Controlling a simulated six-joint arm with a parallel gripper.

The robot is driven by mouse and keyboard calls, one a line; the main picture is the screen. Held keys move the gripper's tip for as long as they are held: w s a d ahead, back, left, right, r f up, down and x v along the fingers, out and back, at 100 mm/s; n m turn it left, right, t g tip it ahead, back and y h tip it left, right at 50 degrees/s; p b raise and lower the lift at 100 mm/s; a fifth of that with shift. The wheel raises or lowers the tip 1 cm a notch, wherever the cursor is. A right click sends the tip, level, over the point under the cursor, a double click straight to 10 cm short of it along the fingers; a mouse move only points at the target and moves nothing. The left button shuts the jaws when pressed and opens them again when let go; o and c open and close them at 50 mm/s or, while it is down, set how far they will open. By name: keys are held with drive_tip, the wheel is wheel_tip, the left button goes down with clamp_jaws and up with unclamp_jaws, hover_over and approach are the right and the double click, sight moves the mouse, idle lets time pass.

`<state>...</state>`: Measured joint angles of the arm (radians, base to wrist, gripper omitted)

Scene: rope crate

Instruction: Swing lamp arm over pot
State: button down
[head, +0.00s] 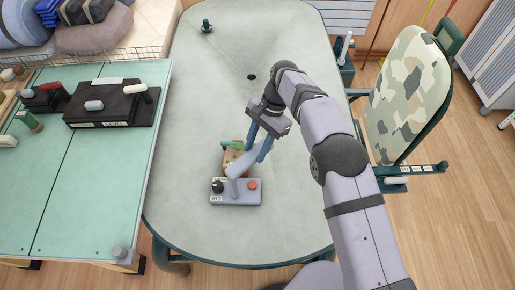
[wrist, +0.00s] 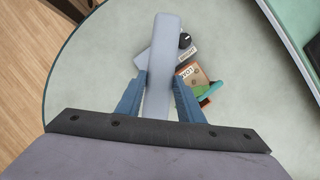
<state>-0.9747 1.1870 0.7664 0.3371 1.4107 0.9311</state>
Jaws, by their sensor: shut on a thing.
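The lamp has a grey base (head: 238,198) with a black knob and a red button. It stands near the front of the grey-green table. Its pale grey arm (head: 243,162) points toward the back right in the head view and runs lengthwise in the wrist view (wrist: 162,50). My gripper (head: 255,154) is shut on this arm, with one blue finger on each side in the wrist view (wrist: 160,84). The orange-brown pot (head: 230,157), with green on it, sits just behind the base, partly hidden by the lamp arm. In the wrist view the pot (wrist: 192,75) lies right of the arm, beside it.
A small dark green object (head: 207,26) stands at the table's far left. A dark hole (head: 251,77) shows in the tabletop. A green side table (head: 105,170) with a black box is at left. A camouflage chair (head: 408,95) is at right. The table's left side is clear.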

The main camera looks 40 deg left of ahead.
idle(0.3)
drive_tip(key=c, duration=1.2)
unclamp_jaws()
drive_tip(key=shift+r, duration=0.1)
drive_tip(key=b+v, duration=0.1)
drive_tip(key=v, duration=0.4)
drive_tip(key=shift+b, duration=0.3)
drive_tip(key=shift+p+v, duration=0.3)
drive_tip(key=shift+v, duration=0.8)
